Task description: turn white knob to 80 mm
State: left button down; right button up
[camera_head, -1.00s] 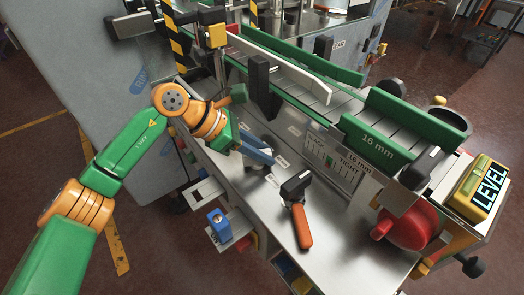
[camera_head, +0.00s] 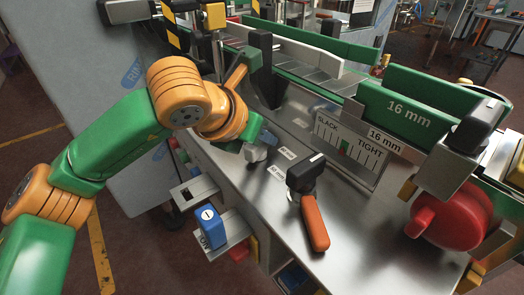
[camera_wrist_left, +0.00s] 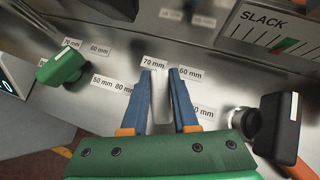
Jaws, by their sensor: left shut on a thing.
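The white knob (camera_head: 256,152) stands on the metal panel under my left gripper (camera_head: 253,142), which covers part of it. In the left wrist view the pale knob (camera_wrist_left: 161,105) sits between the two blue fingers of my left gripper (camera_wrist_left: 162,104), which are shut on it. The knob's long side points up the picture, toward the 70 mm label (camera_wrist_left: 154,63). The 80 mm label (camera_wrist_left: 125,88) lies just left of the fingers. The 60 mm label (camera_wrist_left: 190,73) lies to the upper right. My right gripper is not in view.
A green knob (camera_wrist_left: 63,67) stands to the left in the wrist view. A black knob with an orange handle (camera_head: 315,220) stands to the right on the panel. A SLACK/TIGHT gauge (camera_head: 347,148) and green guide rails (camera_head: 400,104) are behind. A red knob (camera_head: 450,218) is at the right.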

pick_arm(q)
jog(key=n+y+b, duration=0.1)
jog(key=n, duration=0.1)
jog(key=n+t+y+b, duration=0.1)
jog(key=b, duration=0.1)
jog(key=shift+a+f+n+y, duration=0.15)
jog(key=shift+n+y, duration=0.25)
jog(key=shift+w+n+y+b, duration=0.1)
jog(key=shift+n+y+b, duration=0.3)
jog(key=shift+n+y, duration=0.4)
jog(key=shift+a+r+n+y, duration=0.2)
jog(key=shift+n+y, duration=0.4)
jog(key=shift+n, duration=0.4)
jog(key=shift+r+n+y, duration=0.1)
jog(key=shift+n+y, duration=0.6)
jog(key=shift+n, duration=0.2)
jog(key=shift+a+r+n+y+p, duration=0.1)
jog(key=shift+a+n+y+p, duration=0.05)
jog(key=shift+n+y+p, duration=0.55)
jog(key=shift+a+n+g+y+p, duration=0.15)
jog(key=shift+n+g+y+p, duration=0.55)
jog(key=shift+n, duration=0.8)
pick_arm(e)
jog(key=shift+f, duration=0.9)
pick_arm(q)
jog(key=shift+f, duration=0.2)
